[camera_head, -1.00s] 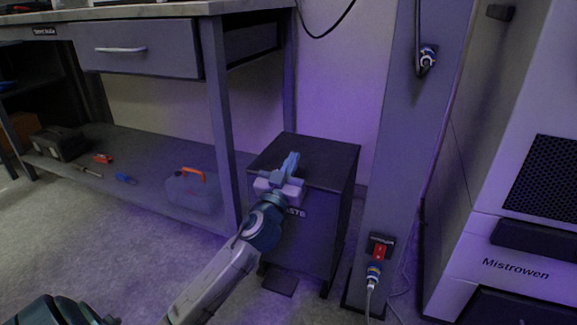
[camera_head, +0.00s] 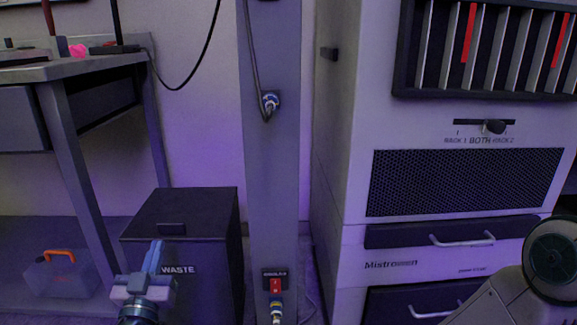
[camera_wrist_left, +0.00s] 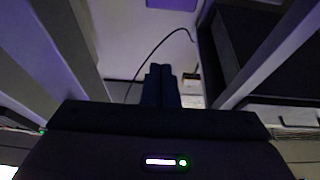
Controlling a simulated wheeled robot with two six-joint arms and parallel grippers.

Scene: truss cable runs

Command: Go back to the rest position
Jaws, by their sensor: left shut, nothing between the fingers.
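My left gripper (camera_head: 153,256) is low in the left part of the head view, its blue fingers pointing up in front of the black waste bin (camera_head: 190,215). Its fingers are together with nothing between them. In the left wrist view the closed fingers (camera_wrist_left: 160,84) point away toward the wall and a hanging black cable. At the lower right of the head view part of my other arm (camera_head: 520,285) shows, but its gripper is outside the picture.
A grey post (camera_head: 272,160) with a cable socket (camera_head: 270,102) and a red switch (camera_head: 275,285) stands right of the bin. A tall Mistrowen cabinet (camera_head: 340,170) fills the right. A workbench (camera_head: 75,70) stands at left, with an orange-handled case (camera_head: 62,275) beneath.

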